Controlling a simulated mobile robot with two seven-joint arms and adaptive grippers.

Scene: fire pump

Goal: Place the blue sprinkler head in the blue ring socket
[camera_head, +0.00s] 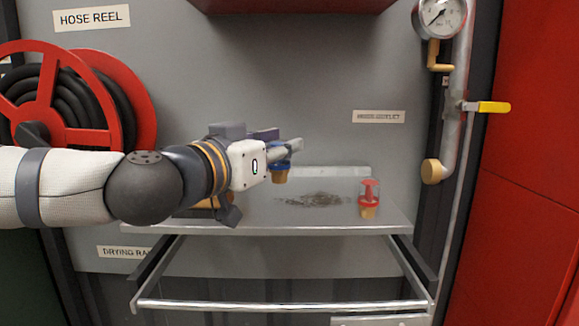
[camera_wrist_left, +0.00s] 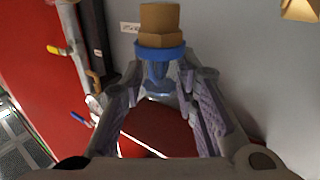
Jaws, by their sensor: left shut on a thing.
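The blue sprinkler head (camera_head: 280,173) has a blue frame and collar above a brass base. My left gripper (camera_head: 288,150) is shut on its blue upper part and holds it above the grey shelf, brass base down. In the left wrist view the sprinkler head (camera_wrist_left: 161,45) sits between the two fingertips (camera_wrist_left: 160,78), with its brass hex base and blue collar exposed. I cannot make out a blue ring socket in either view. My right gripper is not in view.
A red sprinkler head (camera_head: 369,197) stands on the right of the shelf (camera_head: 300,222), beside a dark stain (camera_head: 318,199). A brass piece (camera_head: 210,202) is partly hidden behind my left arm. A pipe with a gauge (camera_head: 439,14) and yellow-handled valve (camera_head: 492,107) stands at the right.

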